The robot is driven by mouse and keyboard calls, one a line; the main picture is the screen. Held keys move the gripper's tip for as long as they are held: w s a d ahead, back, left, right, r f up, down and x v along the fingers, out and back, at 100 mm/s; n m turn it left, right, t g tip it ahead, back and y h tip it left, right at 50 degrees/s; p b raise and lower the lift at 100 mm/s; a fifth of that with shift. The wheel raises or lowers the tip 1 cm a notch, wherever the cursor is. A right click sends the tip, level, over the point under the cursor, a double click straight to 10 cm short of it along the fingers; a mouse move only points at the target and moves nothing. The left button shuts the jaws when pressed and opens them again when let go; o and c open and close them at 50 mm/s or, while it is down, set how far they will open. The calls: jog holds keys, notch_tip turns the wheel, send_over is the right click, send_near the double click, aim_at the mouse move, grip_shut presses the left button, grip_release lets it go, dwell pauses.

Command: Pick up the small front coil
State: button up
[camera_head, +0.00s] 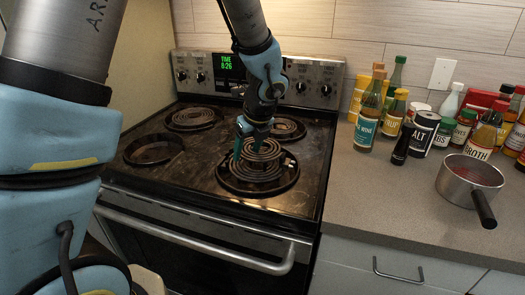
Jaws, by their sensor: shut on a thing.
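The small front coil (264,151) is a dark spiral at the front right burner of the stove (208,172). My gripper (248,145) reaches down from above with teal fingers and is shut on the coil at its left and back side. The coil appears raised above the round burner pan (290,185); its pale prong end shows at the right. The exact gap below it is hard to tell, and the gripper hides part of the coil.
The front left burner pan (153,161) looks empty. Coils sit on the back left (193,118) and back right burners (287,129). On the right counter (385,203) stand several bottles, jars and a saucepan (470,185). The counter's front is clear.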

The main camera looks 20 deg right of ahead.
grip_shut()
